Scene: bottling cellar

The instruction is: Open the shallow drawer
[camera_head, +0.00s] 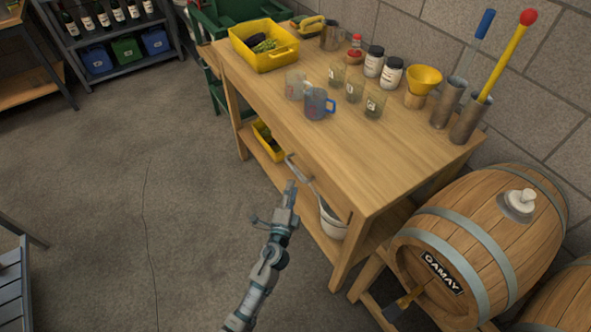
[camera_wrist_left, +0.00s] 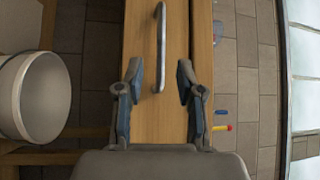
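The shallow drawer is set under the worktop of the wooden table, and its wooden front (camera_wrist_left: 150,122) looks flush, without a visible gap. Its metal bar handle (camera_head: 299,167) faces my left arm. The handle also shows in the left wrist view (camera_wrist_left: 160,45), upright in that picture. My left gripper (camera_head: 290,188) is close in front of the handle. In the left wrist view the fingers (camera_wrist_left: 159,70) are apart, one on each side of the bar's lower part. Contact with the bar cannot be told. My right gripper is out of view.
The tabletop (camera_head: 390,165) holds several glasses, jars, a yellow tray (camera_head: 265,58) and metal cylinders. A white bucket (camera_head: 332,218) and a yellow bin (camera_head: 267,143) are on the lower shelf. A barrel (camera_head: 475,240) stands at right. Floor left of the table is clear.

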